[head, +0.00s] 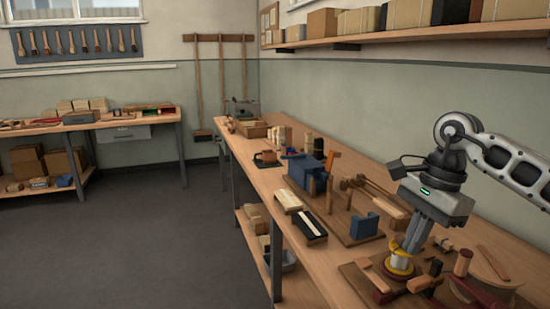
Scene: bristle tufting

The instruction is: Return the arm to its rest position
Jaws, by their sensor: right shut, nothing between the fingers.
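My right arm (510,163) comes in from the right edge and bends down over the long workbench. My right gripper (410,247) points downward, with its fingers together and nothing seen held between them. Its tips are just above or beside a yellow and white spool-like piece (399,268); I cannot tell whether they touch it. The spool stands on a brown board (362,264) at the bench's near end. My left gripper does not show.
A blue block (364,226) and a dark tray with a white strip (308,227) stand farther left. A loaded shelf (420,32) runs above. The floor (120,240) is clear.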

